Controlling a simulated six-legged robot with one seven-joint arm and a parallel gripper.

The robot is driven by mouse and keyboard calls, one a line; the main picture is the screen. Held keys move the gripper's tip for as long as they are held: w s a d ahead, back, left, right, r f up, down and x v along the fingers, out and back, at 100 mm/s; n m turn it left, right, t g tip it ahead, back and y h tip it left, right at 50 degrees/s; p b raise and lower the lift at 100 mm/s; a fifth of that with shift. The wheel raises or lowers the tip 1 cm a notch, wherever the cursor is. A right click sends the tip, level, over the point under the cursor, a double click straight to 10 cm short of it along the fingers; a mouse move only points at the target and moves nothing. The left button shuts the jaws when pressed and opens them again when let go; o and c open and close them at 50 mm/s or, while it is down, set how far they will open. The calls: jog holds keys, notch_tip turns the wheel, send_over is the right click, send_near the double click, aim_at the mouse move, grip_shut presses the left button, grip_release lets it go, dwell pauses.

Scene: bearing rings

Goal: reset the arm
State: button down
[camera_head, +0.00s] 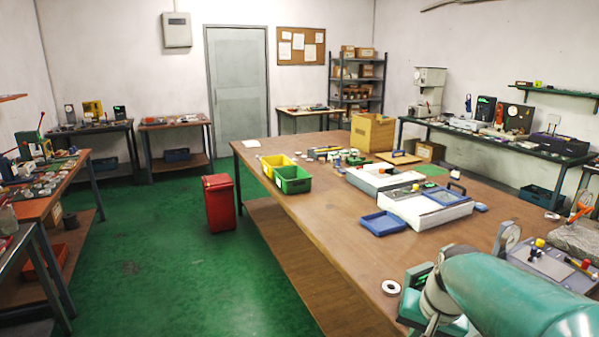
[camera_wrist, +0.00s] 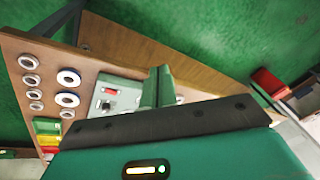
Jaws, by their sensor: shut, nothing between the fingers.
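My arm (camera_head: 515,295) reaches in from the lower right corner of the head view, low over the near end of the big brown table (camera_head: 290,205). My gripper (camera_wrist: 157,88) shows in the wrist view as green fingers closed together, with nothing between them. The fingertips are not clear in the head view. Several bearing rings (camera_wrist: 68,77) lie on a brown surface at the left of the wrist view, apart from the fingers. One pale ring (camera_head: 391,287) lies on the table just left of my arm.
A yellow bin (camera_head: 277,163) and a green bin (camera_head: 293,180) stand on the table's left edge. A blue tray (camera_head: 383,224) and white cases lie mid-table. A grey tray (camera_head: 545,262) is beside my arm. A red bin (camera_head: 219,203) stands on the open green floor.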

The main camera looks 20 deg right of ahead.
jog(key=s+a+r+n, duration=0.1)
jog(key=a+n, duration=0.1)
jog(key=a, duration=0.4)
jog(key=s+a+r+n+t, duration=0.1)
jog(key=s+a+r+n, duration=0.1)
jog(key=a, duration=0.4)
jog(key=s+a+r+n+t, duration=0.1)
jog(key=s+a+n, duration=0.1)
jog(key=a, duration=0.4)
jog(key=shift+a+r+n, duration=0.25)
jog(key=shift+r+n, duration=0.15)
jog(key=shift+n, duration=0.4)
jog(key=shift+s+d, duration=0.1)
